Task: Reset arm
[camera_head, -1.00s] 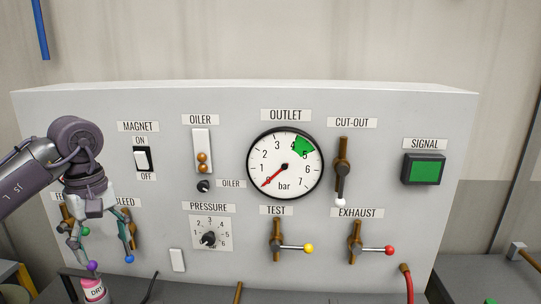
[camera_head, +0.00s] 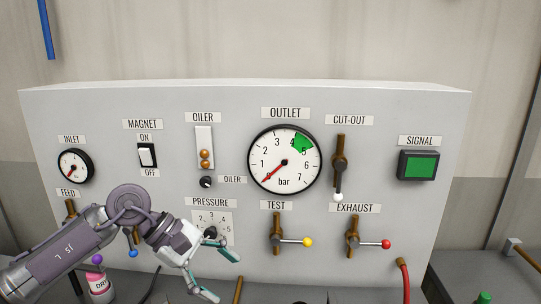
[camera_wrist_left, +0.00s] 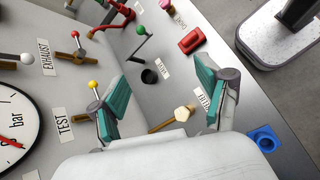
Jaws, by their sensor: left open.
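My left gripper (camera_head: 221,272) is in front of the lower middle of the grey control panel (camera_head: 300,259), below the PRESSURE dial (camera_head: 211,233). Its teal-padded fingers are spread and nothing is between them. In the left wrist view the open fingers (camera_wrist_left: 162,98) show with the panel's base beyond them. My left forearm comes in from the lower left and hides part of the FEED and BLEED area. My right gripper is in neither view.
The panel carries the OUTLET gauge (camera_head: 285,160), the TEST valve (camera_head: 277,236), the EXHAUST valve (camera_head: 354,237), the CUT-OUT valve (camera_head: 340,160) and the green SIGNAL lamp (camera_head: 419,166). A pink DRY bottle (camera_head: 98,284) stands at lower left.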

